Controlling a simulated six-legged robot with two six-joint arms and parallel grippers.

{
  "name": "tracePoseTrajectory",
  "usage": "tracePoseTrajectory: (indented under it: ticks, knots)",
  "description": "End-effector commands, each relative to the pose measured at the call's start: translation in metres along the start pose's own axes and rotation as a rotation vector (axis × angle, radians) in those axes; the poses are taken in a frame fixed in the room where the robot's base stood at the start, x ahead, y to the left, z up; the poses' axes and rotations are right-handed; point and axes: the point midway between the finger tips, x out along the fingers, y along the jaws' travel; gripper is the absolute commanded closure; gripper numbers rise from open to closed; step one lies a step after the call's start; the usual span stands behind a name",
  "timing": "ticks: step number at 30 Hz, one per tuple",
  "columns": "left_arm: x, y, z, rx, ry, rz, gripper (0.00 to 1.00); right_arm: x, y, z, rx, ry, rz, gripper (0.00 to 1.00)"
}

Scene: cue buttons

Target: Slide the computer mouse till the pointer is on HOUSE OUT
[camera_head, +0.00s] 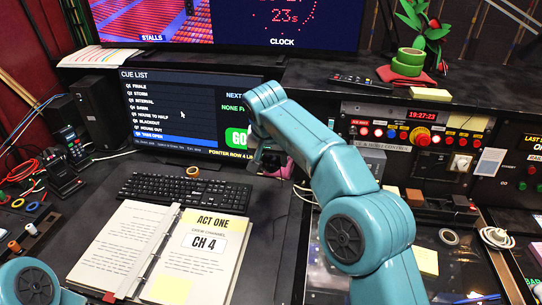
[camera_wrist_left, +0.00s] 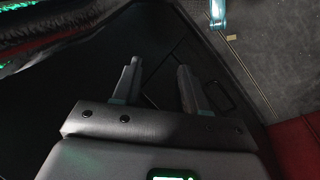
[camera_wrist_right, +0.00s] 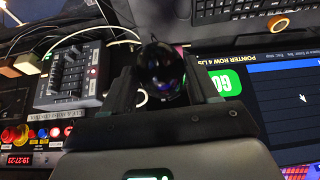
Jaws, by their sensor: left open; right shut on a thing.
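My right gripper (camera_head: 266,163) is low at the desk, right of the keyboard and before the screen. In the right wrist view my right gripper (camera_wrist_right: 162,88) is shut on the dark, glossy computer mouse (camera_wrist_right: 161,68), its fingers on both sides. In the head view the arm mostly hides the mouse. The cue list screen (camera_head: 215,100) shows a white pointer (camera_head: 182,114) level with the DAWN row, above HOUSE OUT (camera_head: 151,129). Its bottom text reads pointer row 4, partly cut off. The TABS OPEN row is highlighted blue. My left gripper (camera_wrist_left: 160,88) is open and empty.
A black keyboard (camera_head: 180,192) lies before the screen, with an open binder (camera_head: 160,250) nearer. A tape roll (camera_head: 192,171) is behind the keyboard. A grey slider box (camera_wrist_right: 73,75) and a lit button panel (camera_head: 420,135) stand on the right.

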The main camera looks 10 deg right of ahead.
Motion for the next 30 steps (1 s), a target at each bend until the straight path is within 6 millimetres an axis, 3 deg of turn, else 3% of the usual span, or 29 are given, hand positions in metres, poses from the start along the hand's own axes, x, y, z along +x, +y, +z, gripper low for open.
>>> tracePoseTrajectory:
  ticks: [30]
  knots:
    - [0.053,-0.019,-0.001,0.000,0.000,0.000,0.57,0.064,0.000,0.027,0.001,0.001,0.000,0.52]
